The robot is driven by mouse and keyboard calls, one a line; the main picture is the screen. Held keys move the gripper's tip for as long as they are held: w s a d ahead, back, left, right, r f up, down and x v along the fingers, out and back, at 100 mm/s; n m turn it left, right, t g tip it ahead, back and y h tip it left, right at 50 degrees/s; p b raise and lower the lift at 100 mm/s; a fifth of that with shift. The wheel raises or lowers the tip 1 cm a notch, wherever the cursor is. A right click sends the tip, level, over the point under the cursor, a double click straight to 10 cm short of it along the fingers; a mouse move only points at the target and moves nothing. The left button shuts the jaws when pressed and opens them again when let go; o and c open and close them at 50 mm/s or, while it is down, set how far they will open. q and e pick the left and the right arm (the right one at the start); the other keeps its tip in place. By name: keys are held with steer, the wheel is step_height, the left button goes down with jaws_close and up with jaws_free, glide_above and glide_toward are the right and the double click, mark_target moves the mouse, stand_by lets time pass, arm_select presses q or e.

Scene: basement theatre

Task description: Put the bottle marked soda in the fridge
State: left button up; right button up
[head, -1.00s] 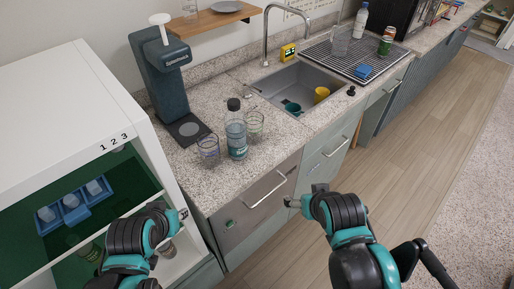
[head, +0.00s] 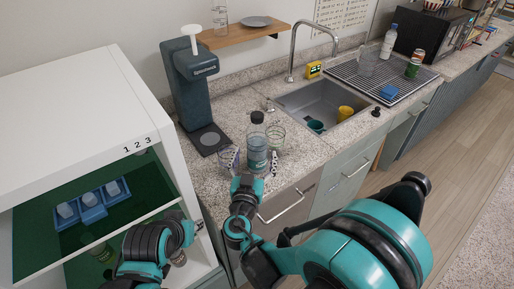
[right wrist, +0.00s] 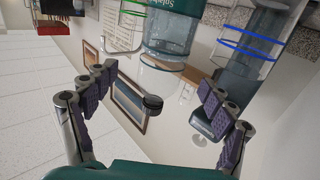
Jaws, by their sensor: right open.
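A clear bottle (head: 257,144) with a dark cap and a teal label stands upright on the counter. The label is only partly legible, so I cannot confirm that it says soda. In the right wrist view the bottle (right wrist: 166,45) appears upside down, ahead of the fingers. My right gripper (head: 255,164) is open, with its fingertips low at either side of the bottle in the head view; contact is not clear. A white cabinet with a green inside (head: 60,115), marked 1 2 3, stands at left and appears to be the fridge. My left gripper (head: 192,228) is by its front opening; its jaws are unclear.
A blue-ringed glass (head: 229,158) and a green-ringed glass (head: 276,137) flank the bottle closely. A dark dispenser (head: 188,95) stands behind. A blue tray (head: 93,213) sits on the cabinet's shelf. The sink (head: 325,100) and another bottle (head: 388,43) are farther right.

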mark_target(257, 137)
steer(key=w, duration=0.2)
steer(key=w+b, duration=0.1)
steer(key=w, duration=0.2)
steer(key=w+b, duration=0.1)
steer(key=w, duration=0.1)
steer(key=shift+w+d+r, duration=0.15)
steer(key=shift+w+d, duration=0.1)
steer(key=shift+d, duration=0.1)
steer(key=shift+c, duration=0.3)
steer(key=c, duration=1.8)
steer(key=shift+r, duration=0.2)
